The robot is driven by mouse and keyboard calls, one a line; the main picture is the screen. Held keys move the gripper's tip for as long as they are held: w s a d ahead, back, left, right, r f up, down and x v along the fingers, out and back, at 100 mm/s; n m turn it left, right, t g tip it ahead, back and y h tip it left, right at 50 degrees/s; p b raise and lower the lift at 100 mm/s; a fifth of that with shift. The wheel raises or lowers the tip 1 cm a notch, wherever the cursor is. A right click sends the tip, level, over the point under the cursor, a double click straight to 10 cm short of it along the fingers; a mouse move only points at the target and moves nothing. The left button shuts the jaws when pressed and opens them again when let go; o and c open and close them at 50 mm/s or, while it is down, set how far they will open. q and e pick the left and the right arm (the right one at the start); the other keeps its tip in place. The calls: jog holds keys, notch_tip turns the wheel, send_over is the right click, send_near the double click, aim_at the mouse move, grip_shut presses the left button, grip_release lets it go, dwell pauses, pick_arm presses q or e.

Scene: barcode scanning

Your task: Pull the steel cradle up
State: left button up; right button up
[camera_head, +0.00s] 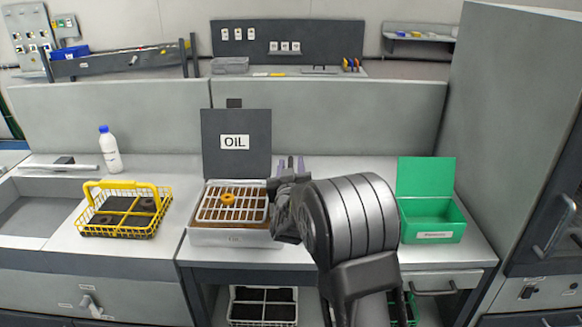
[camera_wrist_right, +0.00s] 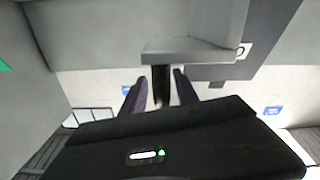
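The steel cradle (camera_head: 243,210) looks like the pale wire grid with an orange ring (camera_head: 228,198) on it. It sits low inside the open box (camera_head: 235,238), whose dark raised lid (camera_head: 235,165) reads OIL. My right gripper (camera_head: 291,164) is beyond and to the right of the box, apart from the cradle, with its fingers pointing away toward the back panel. In the right wrist view its two fingers (camera_wrist_right: 160,93) are spread with a gap and nothing held between them. My right arm covers the counter right of the box. My left gripper is not in view.
A yellow wire basket (camera_head: 125,212) with dark inserts stands left of the box, with a blue-capped bottle (camera_head: 109,150) behind it. An open green box (camera_head: 430,218) stands on the right. A white basket (camera_head: 262,306) sits on the shelf below. A tall grey cabinet (camera_head: 510,110) bounds the right side.

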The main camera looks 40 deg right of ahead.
jog(key=shift+a+f, duration=0.1)
jog(key=shift+s+a, duration=0.15)
jog(key=shift+s, duration=0.05)
jog(key=v, duration=0.7)
jog(key=shift+b, duration=0.45)
jog(key=shift+s+a, duration=0.1)
